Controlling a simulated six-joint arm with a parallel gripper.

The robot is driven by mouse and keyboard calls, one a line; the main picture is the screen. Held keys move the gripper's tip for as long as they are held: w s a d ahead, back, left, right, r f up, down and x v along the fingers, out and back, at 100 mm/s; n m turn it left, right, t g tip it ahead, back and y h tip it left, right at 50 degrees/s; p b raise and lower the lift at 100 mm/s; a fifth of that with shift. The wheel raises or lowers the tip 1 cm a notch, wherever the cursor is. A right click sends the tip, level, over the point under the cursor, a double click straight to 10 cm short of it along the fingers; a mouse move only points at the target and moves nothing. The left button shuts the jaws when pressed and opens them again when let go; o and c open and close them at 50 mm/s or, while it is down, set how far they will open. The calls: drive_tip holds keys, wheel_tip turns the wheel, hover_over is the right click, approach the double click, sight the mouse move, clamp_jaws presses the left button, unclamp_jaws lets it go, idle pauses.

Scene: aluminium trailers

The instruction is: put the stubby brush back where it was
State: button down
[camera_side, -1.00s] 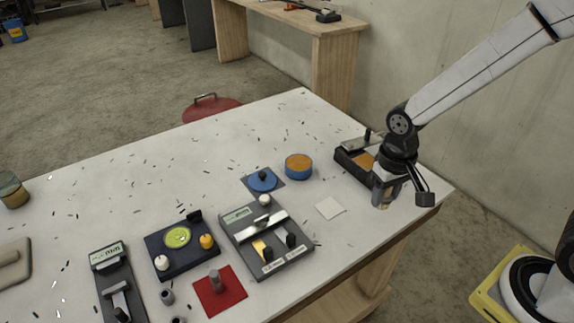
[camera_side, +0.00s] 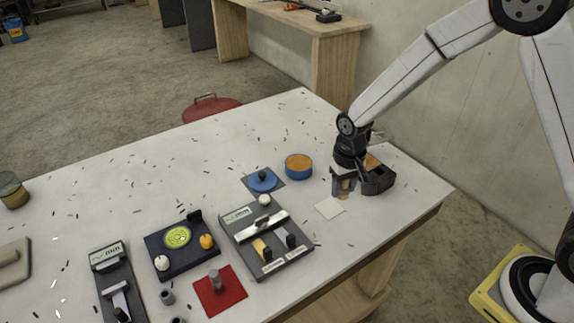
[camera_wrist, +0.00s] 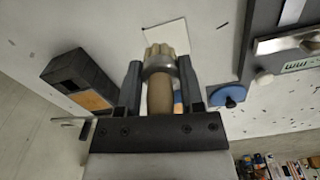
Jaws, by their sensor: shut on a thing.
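My gripper (camera_side: 343,186) is shut on the stubby brush (camera_wrist: 160,83). The brush has a tan handle, a metal band and pale bristles, and its bristle end points away from the wrist. In the side view only a small tan part of the brush (camera_side: 343,196) shows below the jaws. A thin white square (camera_side: 330,208) lies on the table just in front of the gripper, apart from it as far as I can tell. The square also shows beyond the bristles in the wrist view (camera_wrist: 166,34).
A black box with an orange top (camera_side: 375,163) stands right behind my gripper. An orange-topped blue tin (camera_side: 298,166), a blue disc with a knob (camera_side: 263,181) and a grey slider panel (camera_side: 266,238) are to the left. Dark slivers are scattered over the white table (camera_side: 180,165).

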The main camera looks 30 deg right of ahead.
sight(330, 208)
drive_tip(key=shift+w+a+f, duration=0.15)
drive_tip(key=shift+w+f, duration=1.25)
drive_tip(key=shift+f, duration=0.25)
drive_tip(key=shift+w+f, duration=0.15)
drive_tip(key=shift+f, duration=0.05)
drive_tip(key=shift+w+f, duration=0.1)
drive_tip(key=shift+f, duration=1.55)
drive_tip(key=shift+f, duration=0.15)
drive_tip(key=shift+c, duration=1.2)
unclamp_jaws()
drive_tip(key=shift+r, duration=0.2)
wheel_tip(330, 208, up, 12)
